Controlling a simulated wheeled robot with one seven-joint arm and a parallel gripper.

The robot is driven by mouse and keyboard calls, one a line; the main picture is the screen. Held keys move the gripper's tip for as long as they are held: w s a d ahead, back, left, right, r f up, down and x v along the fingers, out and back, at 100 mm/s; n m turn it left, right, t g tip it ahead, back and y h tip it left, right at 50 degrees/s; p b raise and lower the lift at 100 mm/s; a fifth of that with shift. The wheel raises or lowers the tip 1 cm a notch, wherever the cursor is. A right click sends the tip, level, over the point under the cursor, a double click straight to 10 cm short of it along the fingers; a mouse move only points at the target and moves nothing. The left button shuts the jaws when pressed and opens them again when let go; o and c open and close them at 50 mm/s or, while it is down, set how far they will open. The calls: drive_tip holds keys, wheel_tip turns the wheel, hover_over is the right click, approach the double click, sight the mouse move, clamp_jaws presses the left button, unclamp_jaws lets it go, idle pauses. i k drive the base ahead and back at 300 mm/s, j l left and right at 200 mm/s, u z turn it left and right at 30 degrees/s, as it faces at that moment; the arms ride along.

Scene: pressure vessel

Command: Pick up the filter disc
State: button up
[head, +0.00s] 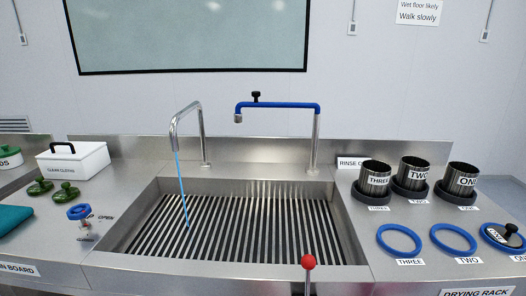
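I cannot tell for sure which thing is the filter disc. At the right of the counter, a blue-rimmed round piece with a black knob (508,234) lies at the place marked ONE. An open blue ring (454,239) lies behind the label TWO, and another open blue ring (399,240) behind the label THREE. No separate plain disc can be made out. My gripper is not in view.
Metal cups THREE (375,181), TWO (410,177) and ONE (459,182) stand in dark holders behind the rings. Water runs from the left tap (186,118) into the slatted sink (160,237). A red-knobbed lever (309,262) rises at the front. A white box (72,163) stands left.

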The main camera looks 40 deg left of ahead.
sight(67, 194)
drive_tip(key=u, duration=2.9)
